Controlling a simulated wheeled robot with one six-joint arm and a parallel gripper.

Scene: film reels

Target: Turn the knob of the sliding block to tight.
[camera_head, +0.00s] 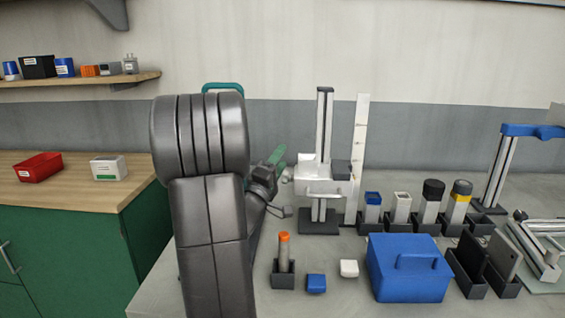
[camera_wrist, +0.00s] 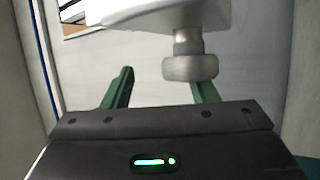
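The white sliding block (camera_head: 320,187) sits on an upright metal column with a dark base. Its round grey knob (camera_wrist: 190,68) sticks out of the block on a short stem in the wrist view; the block (camera_wrist: 150,12) fills the top there. In the head view the knob (camera_head: 287,174) is small at the block's left side. My gripper (camera_head: 277,156) is beside the block's left side. In the wrist view my gripper (camera_wrist: 160,82) is open, its green fingers apart. The knob covers the right fingertip; I cannot tell whether they touch. No tight mark is readable.
A tall white strip (camera_head: 357,158) stands just right of the column. An orange-topped cylinder in a holder (camera_head: 284,262), a blue box (camera_head: 410,272) and small blue and white blocks stand in front. Several holders line the right. A green cabinet (camera_head: 65,245) is at left.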

